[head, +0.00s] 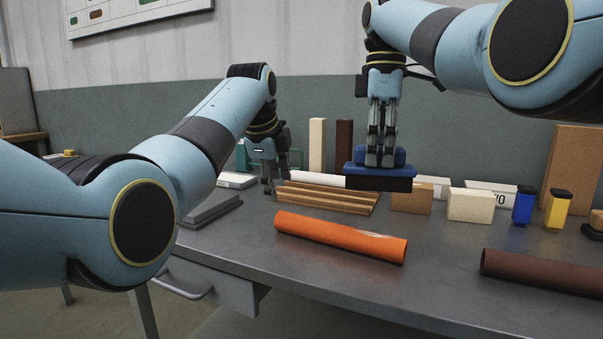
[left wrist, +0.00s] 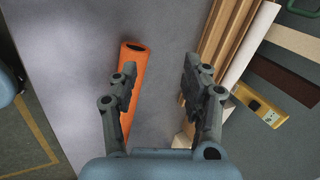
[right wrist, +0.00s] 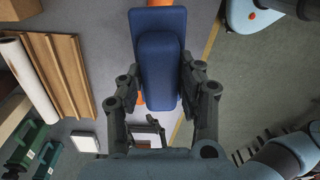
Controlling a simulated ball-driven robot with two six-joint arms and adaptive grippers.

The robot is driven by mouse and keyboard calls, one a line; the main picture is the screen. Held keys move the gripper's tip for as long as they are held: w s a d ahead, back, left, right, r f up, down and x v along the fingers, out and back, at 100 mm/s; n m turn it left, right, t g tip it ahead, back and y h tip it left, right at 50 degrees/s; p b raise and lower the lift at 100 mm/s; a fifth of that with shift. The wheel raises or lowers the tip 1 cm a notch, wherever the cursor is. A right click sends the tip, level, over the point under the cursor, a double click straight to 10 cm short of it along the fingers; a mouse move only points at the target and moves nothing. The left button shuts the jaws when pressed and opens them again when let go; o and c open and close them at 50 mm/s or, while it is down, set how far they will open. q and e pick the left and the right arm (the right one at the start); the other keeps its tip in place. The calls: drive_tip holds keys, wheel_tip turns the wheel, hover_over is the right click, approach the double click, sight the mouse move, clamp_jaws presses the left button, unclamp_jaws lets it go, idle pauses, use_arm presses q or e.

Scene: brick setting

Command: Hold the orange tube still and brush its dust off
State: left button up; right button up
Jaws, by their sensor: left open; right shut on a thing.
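The orange tube (head: 335,236) lies on the grey table, slanting toward the front right, with a pale dusty patch on top near its right end. My left gripper (head: 268,188) is open and empty, above and behind the tube's left end. In the left wrist view, the tube (left wrist: 133,72) shows below, partly behind the left finger. My right gripper (head: 381,158) is shut on the handle of a blue brush (head: 365,170) with a dark underside, held above the table behind the tube. In the right wrist view, the brush (right wrist: 158,70) hides most of the tube.
Grooved wooden strips (head: 325,200) and a white roll (head: 315,178) lie behind the tube. A brown tube (head: 540,270) lies at the front right. Blocks and a blue (head: 523,206) and a yellow container (head: 557,210) stand at the back right. The table around the orange tube is clear.

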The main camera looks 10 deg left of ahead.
sight(308, 220)
use_arm(q)
drive_tip(key=s+d+r+m+g, duration=0.3)
drive_tip(key=s+d, duration=0.2)
drive_tip(key=d, duration=0.1)
drive_tip(key=x, duration=1.1)
drive_tip(key=shift+w+d+f, duration=0.1)
drive_tip(key=shift+w+f, duration=0.05)
drive_tip(key=shift+f, duration=0.2)
clamp_jaws()
idle(0.4)
